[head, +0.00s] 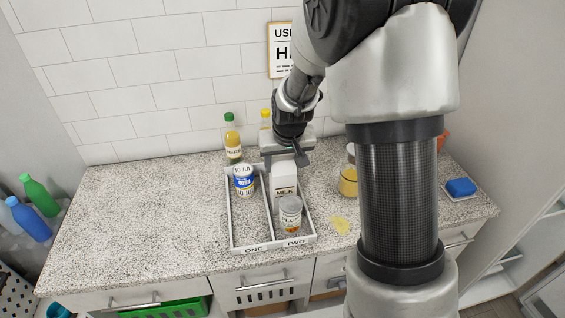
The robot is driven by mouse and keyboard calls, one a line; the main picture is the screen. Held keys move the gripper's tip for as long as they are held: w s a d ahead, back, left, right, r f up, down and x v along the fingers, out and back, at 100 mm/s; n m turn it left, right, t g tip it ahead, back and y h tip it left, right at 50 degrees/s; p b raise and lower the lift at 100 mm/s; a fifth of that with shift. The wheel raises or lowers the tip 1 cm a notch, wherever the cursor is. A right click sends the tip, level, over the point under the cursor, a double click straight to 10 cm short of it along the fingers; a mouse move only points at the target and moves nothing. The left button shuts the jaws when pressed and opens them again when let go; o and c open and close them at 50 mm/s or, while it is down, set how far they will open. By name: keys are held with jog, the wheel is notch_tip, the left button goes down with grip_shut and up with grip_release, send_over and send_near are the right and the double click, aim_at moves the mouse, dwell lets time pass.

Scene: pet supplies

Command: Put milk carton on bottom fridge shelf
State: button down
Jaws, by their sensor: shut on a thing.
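The white milk carton (284,188), with dark "MILK" lettering, stands upright in the right compartment of a white divided tray (239,241) on the counter. My gripper (286,162) comes down from above and is shut on the carton's top. The fingertips are small and partly hidden behind my own arm. A grey-lidded can (290,213) stands just in front of the carton and covers its lower part. No fridge shelf can be clearly made out.
A blue and white can (244,180) stands in the tray's left compartment. A green-capped bottle (232,138) and a yellow-capped bottle (266,119) are behind the tray. A yellow-filled jar (348,182) is to the right. The counter's left part (150,205) is clear.

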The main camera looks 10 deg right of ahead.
jog(key=shift+w, duration=0.1)
jog(key=shift+f, duration=0.1)
jog(key=c, duration=0.7)
grip_release()
